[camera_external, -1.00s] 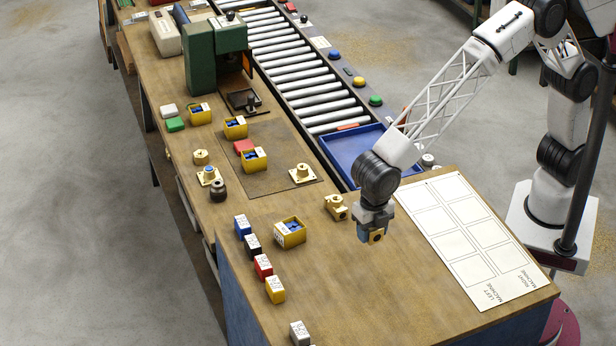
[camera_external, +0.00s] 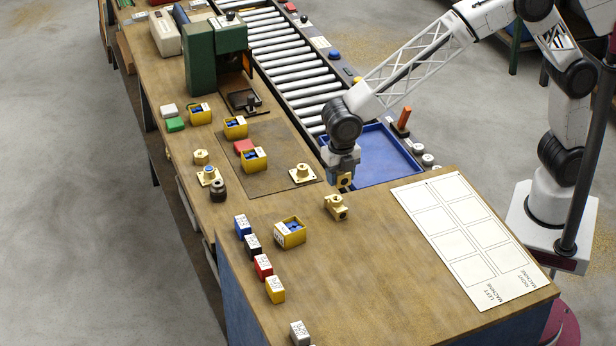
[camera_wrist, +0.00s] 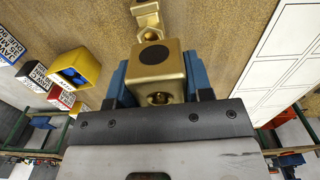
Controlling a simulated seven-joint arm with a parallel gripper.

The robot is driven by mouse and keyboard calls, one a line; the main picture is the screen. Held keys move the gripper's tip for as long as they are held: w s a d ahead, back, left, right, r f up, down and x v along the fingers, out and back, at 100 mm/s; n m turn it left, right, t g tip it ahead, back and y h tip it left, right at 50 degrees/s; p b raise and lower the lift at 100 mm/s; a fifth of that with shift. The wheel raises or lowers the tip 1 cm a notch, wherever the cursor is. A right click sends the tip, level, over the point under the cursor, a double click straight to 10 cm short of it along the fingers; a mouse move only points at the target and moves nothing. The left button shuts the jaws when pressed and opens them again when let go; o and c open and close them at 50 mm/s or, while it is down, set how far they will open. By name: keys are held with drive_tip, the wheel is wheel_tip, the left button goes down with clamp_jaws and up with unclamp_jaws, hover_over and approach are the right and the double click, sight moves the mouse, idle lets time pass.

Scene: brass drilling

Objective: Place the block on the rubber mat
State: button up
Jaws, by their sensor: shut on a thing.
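My gripper (camera_external: 342,172) is shut on a brass block (camera_external: 345,182), held near the inner edge of the bench beside the blue tray. In the wrist view the block (camera_wrist: 157,65) sits between the blue fingers, with a dark round spot on its face and a hole in its near side. The mat (camera_external: 275,181) is a flat dark brownish sheet on the bench, left of my gripper.
Another brass fitting (camera_external: 336,207) lies on the bench just below my gripper. A yellow bin (camera_external: 290,232) and a row of labelled coloured boxes (camera_external: 263,266) stand at the left. The blue tray (camera_external: 405,165) is behind, and a white marked sheet (camera_external: 470,240) lies at the right.

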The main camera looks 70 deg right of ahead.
drive_tip(key=w+d, duration=0.4)
drive_tip(key=d, duration=0.6)
drive_tip(key=w+d, duration=0.3)
drive_tip(key=d, duration=0.7)
drive_tip(key=w+d, duration=0.4)
drive_tip(key=d, duration=0.6)
drive_tip(key=shift+m, duration=0.4)
wheel_tip(320, 180, down, 12)
drive_tip(key=shift+f, duration=0.2)
hover_over(291, 159)
drive_tip(key=shift+f, duration=0.7)
drive_tip(key=shift+f, duration=1.75)
drive_tip(key=shift+f, duration=0.15)
